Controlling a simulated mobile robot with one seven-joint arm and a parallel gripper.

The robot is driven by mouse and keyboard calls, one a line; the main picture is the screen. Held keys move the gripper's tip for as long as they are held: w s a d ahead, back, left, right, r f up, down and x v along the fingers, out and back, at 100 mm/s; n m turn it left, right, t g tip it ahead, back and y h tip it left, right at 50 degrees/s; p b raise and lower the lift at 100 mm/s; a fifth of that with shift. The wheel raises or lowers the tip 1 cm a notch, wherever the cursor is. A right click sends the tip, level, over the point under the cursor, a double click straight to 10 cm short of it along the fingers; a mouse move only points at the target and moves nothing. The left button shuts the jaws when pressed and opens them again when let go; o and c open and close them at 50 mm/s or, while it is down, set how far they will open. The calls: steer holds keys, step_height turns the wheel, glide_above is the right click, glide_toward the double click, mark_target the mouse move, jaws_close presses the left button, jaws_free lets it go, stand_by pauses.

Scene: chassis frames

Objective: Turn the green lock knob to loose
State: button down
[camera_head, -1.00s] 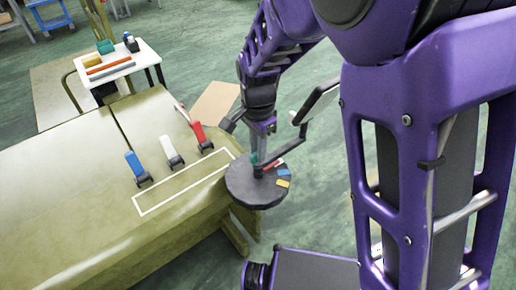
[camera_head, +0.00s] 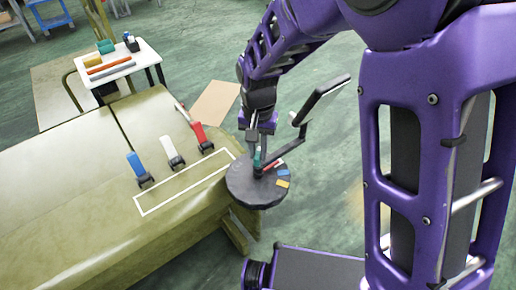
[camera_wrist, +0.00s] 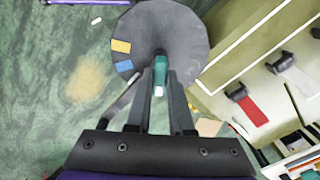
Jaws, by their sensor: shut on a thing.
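The green lock knob (camera_head: 257,159) stands on a dark round disc (camera_head: 242,187) at the corner of the olive bench. It also shows in the wrist view (camera_wrist: 160,77), upright between my fingers, with a white mark at its near end. My gripper (camera_head: 259,151) is shut on the knob from above, one finger on each side; the fingers also show in the wrist view (camera_wrist: 160,90). The disc carries a yellow patch (camera_wrist: 121,46) and a blue patch (camera_wrist: 125,66). A red and white patch (camera_head: 270,166) also shows on it in the head view.
A black crank (camera_head: 322,98) rises from the disc, right of my gripper. Blue (camera_head: 135,164), white (camera_head: 169,147) and red (camera_head: 197,132) levers stand on the bench (camera_head: 70,190), left of the disc. A small white table (camera_head: 120,60) stands behind.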

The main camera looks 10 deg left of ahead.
mark_target(258, 153)
steer(key=n, duration=0.5)
steer(key=shift+r+n+p, duration=0.1)
steer(key=shift+n+p, duration=0.2)
steer(key=shift+p, duration=0.05)
steer(key=shift+n+p, duration=0.4)
steer(key=shift+n, duration=1.9)
steer(key=c, duration=0.8)
jaws_free()
step_height(258, 153, up, 17)
steer(key=p, duration=0.2)
steer(key=shift+r, duration=0.15)
